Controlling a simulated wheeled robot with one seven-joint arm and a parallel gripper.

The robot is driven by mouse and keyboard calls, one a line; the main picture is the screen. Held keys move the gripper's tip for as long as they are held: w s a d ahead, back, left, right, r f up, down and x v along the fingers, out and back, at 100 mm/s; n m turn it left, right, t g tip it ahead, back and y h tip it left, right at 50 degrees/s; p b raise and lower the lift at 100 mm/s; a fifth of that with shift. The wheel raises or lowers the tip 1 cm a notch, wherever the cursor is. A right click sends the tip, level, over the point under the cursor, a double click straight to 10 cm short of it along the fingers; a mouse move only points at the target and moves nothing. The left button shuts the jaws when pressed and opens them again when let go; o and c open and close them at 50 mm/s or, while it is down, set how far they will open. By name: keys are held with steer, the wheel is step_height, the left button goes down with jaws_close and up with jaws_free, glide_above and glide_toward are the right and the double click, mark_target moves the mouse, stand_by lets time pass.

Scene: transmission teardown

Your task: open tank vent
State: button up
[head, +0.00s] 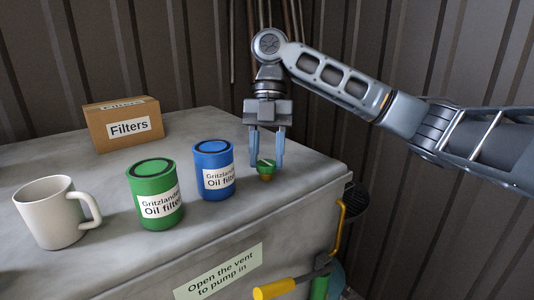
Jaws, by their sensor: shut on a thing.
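The tank vent is a small green cap (266,163) with a pale mark on top and a brass-coloured base. It stands on the grey tank top (215,235), near the right edge. My gripper (266,166) reaches down from above with one finger on each side of the green cap and is shut on it. The cap appears upright and seated on its base; whether it has turned I cannot tell.
A blue oil filter can (213,170) stands close left of my gripper. Further left are a green can (154,194), a white mug (58,212) and a Filters box (124,124). A yellow-handled pump (275,288) and vent sign (220,272) are at the front.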

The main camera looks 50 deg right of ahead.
steer(key=o, duration=1.1)
steer(key=shift+c, duration=0.2)
steer(key=shift+r, duration=0.1)
steer(key=v, duration=0.7)
steer(key=shift+d+r+b, duration=0.15)
steer(key=shift+r+b, duration=0.1)
steer(key=shift+b, duration=0.2)
steer(key=shift+w, duration=0.1)
